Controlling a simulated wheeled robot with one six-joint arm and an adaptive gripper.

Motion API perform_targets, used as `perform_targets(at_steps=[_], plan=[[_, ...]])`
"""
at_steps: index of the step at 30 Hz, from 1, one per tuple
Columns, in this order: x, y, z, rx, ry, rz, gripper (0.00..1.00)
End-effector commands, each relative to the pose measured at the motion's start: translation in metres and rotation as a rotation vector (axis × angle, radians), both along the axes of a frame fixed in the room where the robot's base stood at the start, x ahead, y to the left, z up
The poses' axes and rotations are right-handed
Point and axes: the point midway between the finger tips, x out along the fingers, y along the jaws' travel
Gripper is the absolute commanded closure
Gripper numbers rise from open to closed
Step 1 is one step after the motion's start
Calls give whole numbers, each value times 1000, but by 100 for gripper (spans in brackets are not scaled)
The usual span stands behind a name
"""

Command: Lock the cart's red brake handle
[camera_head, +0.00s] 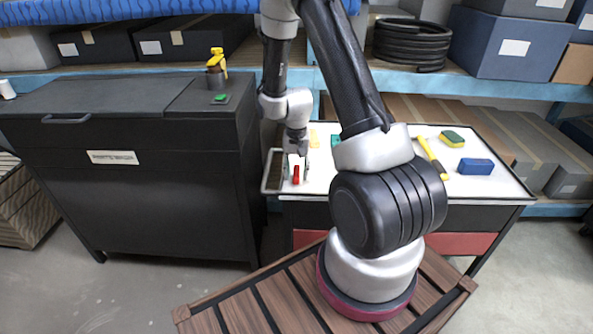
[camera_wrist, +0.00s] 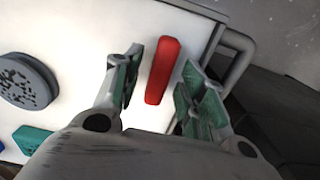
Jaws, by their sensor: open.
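The red brake handle (camera_head: 296,174) is at the left end of the white-topped cart (camera_head: 490,200), near the cart's rail. In the wrist view the red handle (camera_wrist: 162,71) is a long rounded bar lying between the two fingers of my gripper (camera_wrist: 157,92). The fingers are apart, with a gap on each side of the handle, and I see no clear contact. In the head view my gripper (camera_head: 298,157) is over the left end of the cart, at the handle. My arm hides part of the cart top.
A grey rail (camera_wrist: 240,60) runs along the cart's edge beside the handle. A hammer (camera_head: 432,157), a blue block (camera_head: 476,166) and a yellow-green sponge (camera_head: 452,139) lie on the cart's right side. A black cabinet (camera_head: 150,190) stands left of the cart. Shelves with boxes are behind.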

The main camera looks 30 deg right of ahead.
Motion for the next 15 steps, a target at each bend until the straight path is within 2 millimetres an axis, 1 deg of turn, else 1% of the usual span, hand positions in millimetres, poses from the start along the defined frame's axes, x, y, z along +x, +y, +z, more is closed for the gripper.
perform_targets(at_steps=[2, 5, 12, 15], plan=[[1, 0, 8, 0, -4, 0, 59], [1, 0, 26, 0, -6, 0, 59], [1, 0, 81, 0, -6, 0, 59], [1, 0, 98, 0, -4, 0, 59]])
